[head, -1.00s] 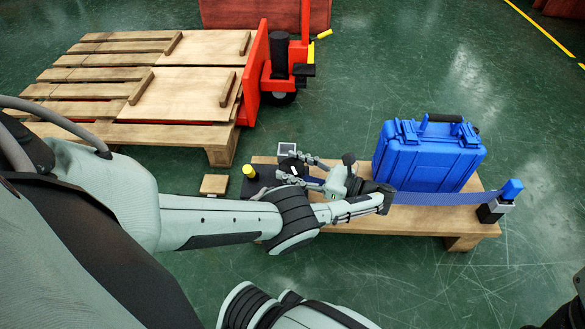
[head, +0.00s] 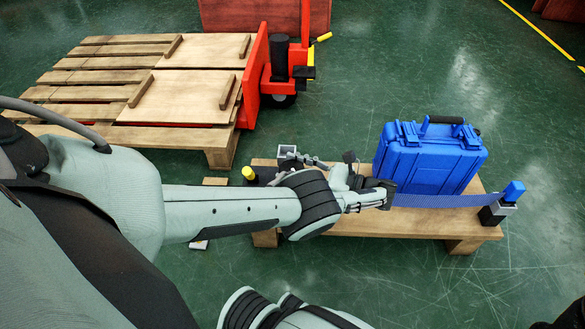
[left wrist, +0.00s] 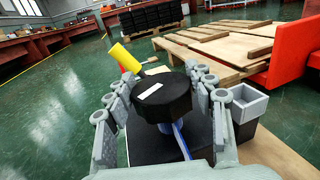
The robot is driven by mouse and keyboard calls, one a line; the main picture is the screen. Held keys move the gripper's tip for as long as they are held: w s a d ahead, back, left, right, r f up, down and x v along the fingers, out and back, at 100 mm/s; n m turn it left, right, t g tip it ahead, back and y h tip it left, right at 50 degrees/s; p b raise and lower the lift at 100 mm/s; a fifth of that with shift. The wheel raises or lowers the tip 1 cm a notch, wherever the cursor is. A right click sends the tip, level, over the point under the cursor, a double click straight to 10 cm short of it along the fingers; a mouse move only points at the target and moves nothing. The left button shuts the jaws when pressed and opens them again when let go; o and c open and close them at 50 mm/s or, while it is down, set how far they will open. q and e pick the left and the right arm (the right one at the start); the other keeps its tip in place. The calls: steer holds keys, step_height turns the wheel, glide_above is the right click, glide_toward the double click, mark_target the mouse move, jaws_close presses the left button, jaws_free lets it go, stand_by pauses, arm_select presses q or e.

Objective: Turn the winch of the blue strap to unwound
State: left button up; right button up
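The blue strap (head: 445,201) runs across the low wooden bench (head: 400,222) in front of the blue case. In the left wrist view, the winch's black many-sided knob (left wrist: 163,100) carries a white mark on top, with the strap's blue edge (left wrist: 181,140) below it. A yellow-ended handle (left wrist: 125,58) sticks out behind the knob, and its yellow end (head: 248,172) shows in the head view. My left gripper (left wrist: 160,72) is open, one finger on each side of the knob. Whether the fingers touch it is unclear. My right gripper is out of view.
The blue case (head: 428,157) stands on the bench. A grey open box (left wrist: 246,102) sits just right of the knob. A blue-topped post (head: 512,192) holds the strap's right end. A wooden pallet (head: 150,85) and red pallet jack (head: 270,65) stand behind.

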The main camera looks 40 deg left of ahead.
arm_select(q)
steer(key=o, duration=0.4)
